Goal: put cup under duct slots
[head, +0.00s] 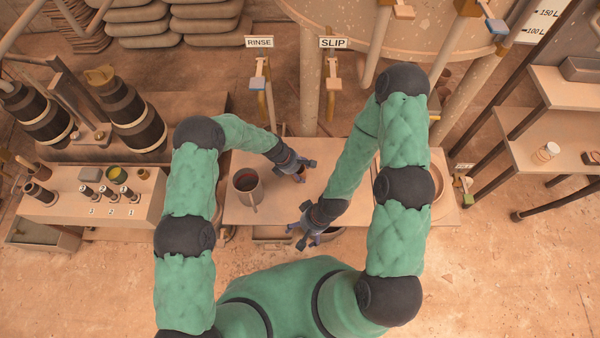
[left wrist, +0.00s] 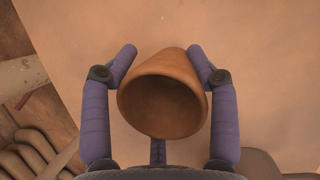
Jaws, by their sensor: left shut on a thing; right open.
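My left gripper (head: 298,170) is shut on a small orange-brown cup (left wrist: 163,95) above the bench. My right gripper (head: 306,232) is open and empty, lower in the picture near the bench's front edge. I cannot make out the duct slots in either view.
Posts with taps and RINSE (head: 259,41) and SLIP (head: 333,42) signs rise behind. A numbered block (head: 75,203) stands left; shelves (head: 550,145) stand right.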

